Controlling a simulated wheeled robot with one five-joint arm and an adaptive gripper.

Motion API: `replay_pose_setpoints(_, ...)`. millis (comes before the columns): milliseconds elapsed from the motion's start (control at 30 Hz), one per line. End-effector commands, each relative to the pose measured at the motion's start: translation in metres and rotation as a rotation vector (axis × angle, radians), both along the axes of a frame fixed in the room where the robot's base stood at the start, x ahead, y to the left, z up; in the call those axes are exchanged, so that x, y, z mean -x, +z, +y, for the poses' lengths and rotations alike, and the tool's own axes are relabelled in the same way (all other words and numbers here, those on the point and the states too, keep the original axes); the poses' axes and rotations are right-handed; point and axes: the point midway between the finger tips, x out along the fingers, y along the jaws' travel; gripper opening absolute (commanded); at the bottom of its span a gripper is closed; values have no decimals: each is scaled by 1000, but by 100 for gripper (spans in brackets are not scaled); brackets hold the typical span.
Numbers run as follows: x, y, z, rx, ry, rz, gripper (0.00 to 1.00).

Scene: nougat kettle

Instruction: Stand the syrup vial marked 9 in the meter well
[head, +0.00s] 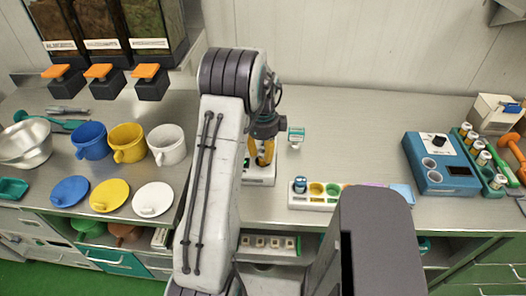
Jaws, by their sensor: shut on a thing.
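My gripper (262,161), with yellow fingers, points down at the bench left of centre, over a small white block (262,181). It is shut on a small vial, mostly hidden by the fingers; its mark cannot be read, and I cannot tell whether it is clear of the block. The blue meter (455,182) stands at the right with a knob, a dark display and two round wells (428,163). Several vials (479,158) stand in a green rack beside the meter, their marks too small to read. Another vial (300,185) stands in a white tray.
The white tray (313,205) with coloured wells lies near the front edge, partly behind my own body. Mugs (127,142), lids (109,195) and a bowl (25,145) fill the left. The bench between card and meter is clear.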

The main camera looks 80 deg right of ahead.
Motion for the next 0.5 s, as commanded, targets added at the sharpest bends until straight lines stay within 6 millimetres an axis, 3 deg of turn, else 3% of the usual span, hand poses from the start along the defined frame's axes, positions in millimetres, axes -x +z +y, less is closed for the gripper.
replay_pose_setpoints(300,0,-7,0,0,0,0,0)
replay_pose_setpoints(333,0,-6,0,0,0,0,33)
replay_pose_setpoints(500,0,-6,0,0,0,0,37)
